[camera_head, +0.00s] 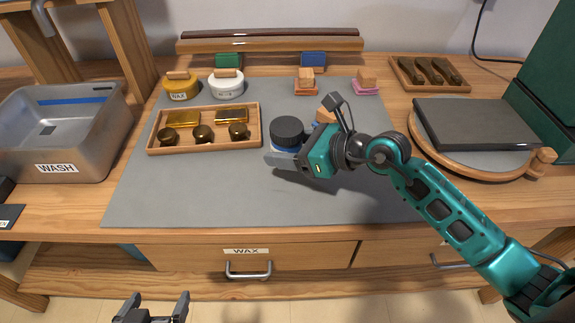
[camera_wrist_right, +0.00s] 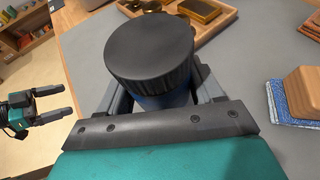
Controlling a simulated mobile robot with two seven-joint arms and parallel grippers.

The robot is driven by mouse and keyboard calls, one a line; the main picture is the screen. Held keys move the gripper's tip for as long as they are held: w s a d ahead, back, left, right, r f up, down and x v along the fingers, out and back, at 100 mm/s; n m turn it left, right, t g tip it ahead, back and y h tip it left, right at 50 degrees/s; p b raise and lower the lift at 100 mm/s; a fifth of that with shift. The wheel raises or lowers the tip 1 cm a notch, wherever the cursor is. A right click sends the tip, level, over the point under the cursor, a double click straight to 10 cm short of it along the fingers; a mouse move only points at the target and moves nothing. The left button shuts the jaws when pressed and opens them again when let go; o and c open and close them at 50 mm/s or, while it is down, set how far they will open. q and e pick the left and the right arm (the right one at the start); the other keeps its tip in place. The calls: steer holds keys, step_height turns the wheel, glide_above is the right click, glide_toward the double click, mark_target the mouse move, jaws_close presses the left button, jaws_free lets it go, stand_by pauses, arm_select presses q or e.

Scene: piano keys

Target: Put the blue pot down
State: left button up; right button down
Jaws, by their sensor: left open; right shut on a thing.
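The blue pot (camera_head: 286,136) with a black ribbed lid is over the grey mat (camera_head: 190,190), near its middle. My right gripper (camera_head: 279,160) is shut around its blue body. In the right wrist view the black lid of the pot (camera_wrist_right: 150,50) shows large between the two fingers, and the blue body shows just below it. I cannot tell whether the pot's base touches the mat. My left gripper (camera_head: 152,306) is open and empty, low in front of the bench; it also shows in the right wrist view (camera_wrist_right: 68,103).
A wooden tray (camera_head: 206,148) with brass pieces lies left of the pot. Wood-handled blocks (camera_head: 306,82) sit at the back. A WASH basin (camera_head: 62,130) is left. The mat's front is clear.

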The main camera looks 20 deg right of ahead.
mark_target(287, 173)
step_height(287, 173, down, 4)
steer(key=shift+r+b, duration=0.2)
steer(key=shift+b, duration=0.35)
steer(key=shift+f, duration=0.35)
arm_select(q)
steer(key=shift+w+d+f, duration=0.15)
steer(key=shift+d, duration=0.05)
arm_select(e)
steer(key=shift+f, duration=0.1)
steer(key=shift+f, duration=0.15)
arm_select(q)
steer(key=shift+f, duration=0.2)
arm_select(e)
steer(key=shift+c, duration=0.8)
jaws_free()
